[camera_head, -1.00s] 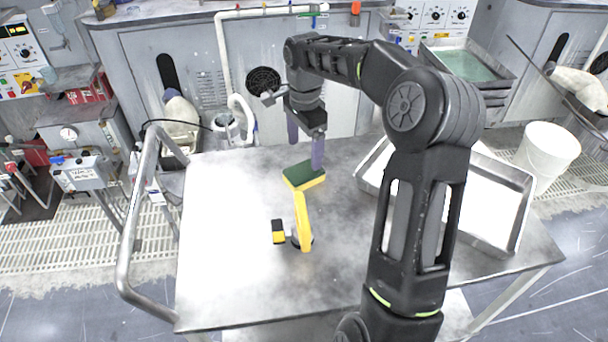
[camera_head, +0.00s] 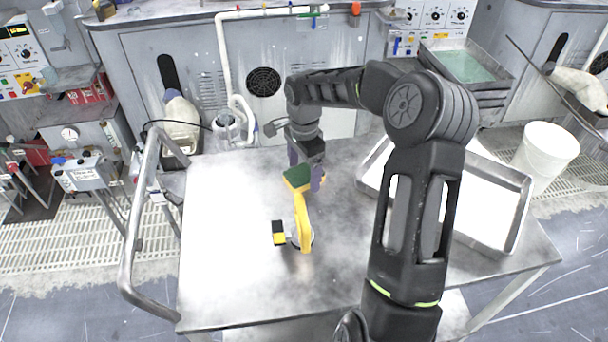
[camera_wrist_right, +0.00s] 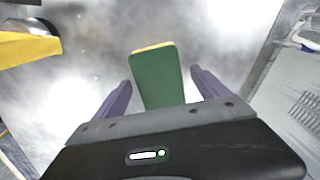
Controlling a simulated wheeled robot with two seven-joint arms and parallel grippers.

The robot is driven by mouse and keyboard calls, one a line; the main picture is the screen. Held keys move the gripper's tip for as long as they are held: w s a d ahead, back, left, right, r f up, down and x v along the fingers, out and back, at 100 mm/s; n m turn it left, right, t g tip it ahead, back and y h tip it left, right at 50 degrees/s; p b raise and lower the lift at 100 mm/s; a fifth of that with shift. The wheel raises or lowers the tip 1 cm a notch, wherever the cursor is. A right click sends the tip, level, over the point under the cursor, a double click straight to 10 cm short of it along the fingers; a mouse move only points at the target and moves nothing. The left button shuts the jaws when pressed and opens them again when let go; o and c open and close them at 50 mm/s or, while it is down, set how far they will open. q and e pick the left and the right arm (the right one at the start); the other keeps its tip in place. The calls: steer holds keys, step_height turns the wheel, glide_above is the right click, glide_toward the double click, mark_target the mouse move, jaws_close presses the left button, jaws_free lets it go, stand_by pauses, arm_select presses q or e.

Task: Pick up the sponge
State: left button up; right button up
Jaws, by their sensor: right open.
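The sponge (camera_head: 297,178), green on top with a yellow layer, lies on the metal table (camera_head: 225,270) near its far edge. My right gripper (camera_head: 306,178) is lowered at the sponge, with one finger on its right side and the other partly behind it. In the right wrist view the sponge (camera_wrist_right: 158,78) lies between the two purple fingers of the right gripper (camera_wrist_right: 158,85). The gripper is open, with a gap on each side of the sponge. My left gripper is not in view.
A yellow and black tool (camera_head: 303,222) stands on the table just in front of the sponge. A metal tray (camera_head: 517,215) lies on the right of the table. A curved handrail (camera_head: 130,245) runs along the left edge. The table's front left is clear.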

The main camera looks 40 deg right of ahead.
mark_target(304, 172)
steer(key=shift+c, duration=0.5)
steer(key=c, duration=1.3)
steer(key=shift+r, duration=0.1)
step_height(304, 172, up, 10)
steer(key=shift+f+b, duration=0.1)
steer(key=shift+b, duration=0.4)
